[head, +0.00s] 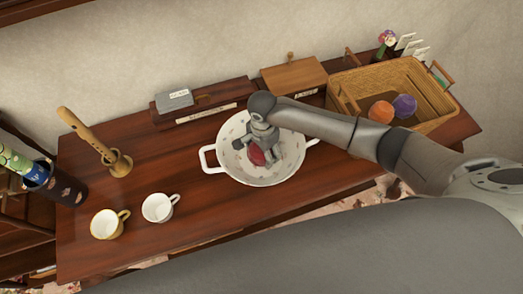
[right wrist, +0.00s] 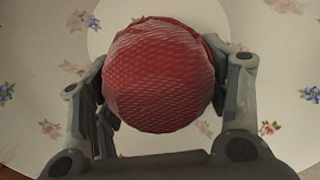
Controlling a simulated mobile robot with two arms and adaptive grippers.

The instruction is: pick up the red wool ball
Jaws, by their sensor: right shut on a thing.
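The red wool ball (right wrist: 158,75) fills the space between the fingers of my right gripper in the right wrist view, with a finger against each side. In the head view the red wool ball (head: 257,155) shows low in a white two-handled bowl (head: 285,165), partly hidden by my right gripper (head: 258,148). The gripper is shut on the ball. The bowl's flowered inside lies behind the ball; whether the ball touches the bowl I cannot tell. My left gripper is not in view.
Two cups (head: 106,224) (head: 158,207) stand at the front left of the wooden table (head: 205,220). A wooden mortar and pestle (head: 115,160) stands behind them. A wicker basket (head: 430,122) with an orange ball (head: 381,111) and a purple ball (head: 405,105) is at the right. Boxes line the back.

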